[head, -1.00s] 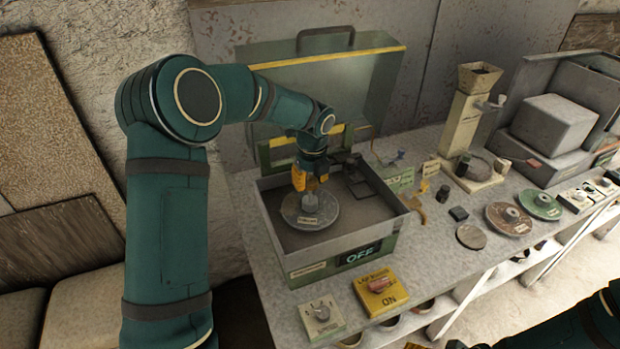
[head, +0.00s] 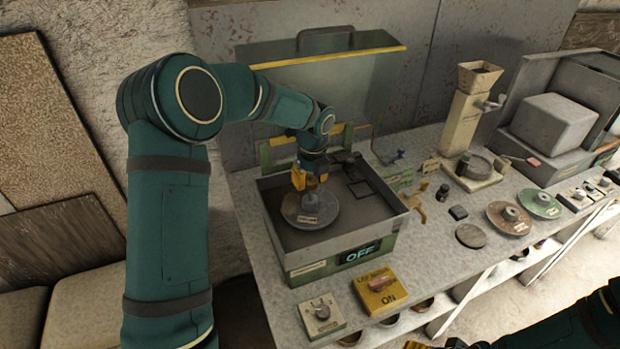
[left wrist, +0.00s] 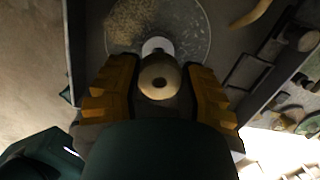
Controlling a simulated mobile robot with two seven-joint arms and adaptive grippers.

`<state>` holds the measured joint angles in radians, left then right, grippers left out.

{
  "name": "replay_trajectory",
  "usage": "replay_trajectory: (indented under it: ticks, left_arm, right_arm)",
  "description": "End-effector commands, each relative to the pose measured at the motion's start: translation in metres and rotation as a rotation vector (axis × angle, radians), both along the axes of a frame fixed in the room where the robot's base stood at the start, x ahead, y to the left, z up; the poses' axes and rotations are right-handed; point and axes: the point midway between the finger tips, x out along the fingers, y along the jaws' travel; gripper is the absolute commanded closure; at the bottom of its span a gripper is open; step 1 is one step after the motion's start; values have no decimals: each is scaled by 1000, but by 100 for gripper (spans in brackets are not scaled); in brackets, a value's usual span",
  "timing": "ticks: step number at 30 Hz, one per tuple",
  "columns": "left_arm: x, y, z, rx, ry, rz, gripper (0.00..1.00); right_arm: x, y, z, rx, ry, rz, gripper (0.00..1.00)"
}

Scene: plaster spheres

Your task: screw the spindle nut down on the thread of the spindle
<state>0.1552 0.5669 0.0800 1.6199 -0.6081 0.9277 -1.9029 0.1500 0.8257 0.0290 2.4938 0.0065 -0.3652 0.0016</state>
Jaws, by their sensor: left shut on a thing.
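My left gripper (head: 310,183) is inside the open grey box, above the pale round plate (head: 328,213). It is shut on the spindle nut, a small tan round piece with a dark central hole, seen between the yellow fingers in the left wrist view (left wrist: 159,80). The plate also shows there behind the nut (left wrist: 185,22), with a whitish round part (left wrist: 156,46) close beyond the nut. The spindle's thread cannot be made out, so I cannot tell how far the nut sits on it. My right gripper barely shows at the bottom edge of the head view.
The box wall (head: 340,243) surrounds the plate, with an OFF display on its front. A yellow switch box (head: 380,291) marked ON and a grey switch box (head: 320,316) stand in front. Discs (head: 508,218), a hopper mill (head: 465,120) and small parts stand to the right.

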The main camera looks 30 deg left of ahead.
Motion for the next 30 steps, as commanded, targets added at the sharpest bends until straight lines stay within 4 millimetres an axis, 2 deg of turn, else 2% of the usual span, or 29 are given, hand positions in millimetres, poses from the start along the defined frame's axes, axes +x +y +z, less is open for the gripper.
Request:
replay_trajectory:
  ticks: [30]
  left_arm:
    - [0, 0, -21, 0, -1, 0, 100]
  right_arm:
    - [0, 0, -11, 0, 0, 0, 25]
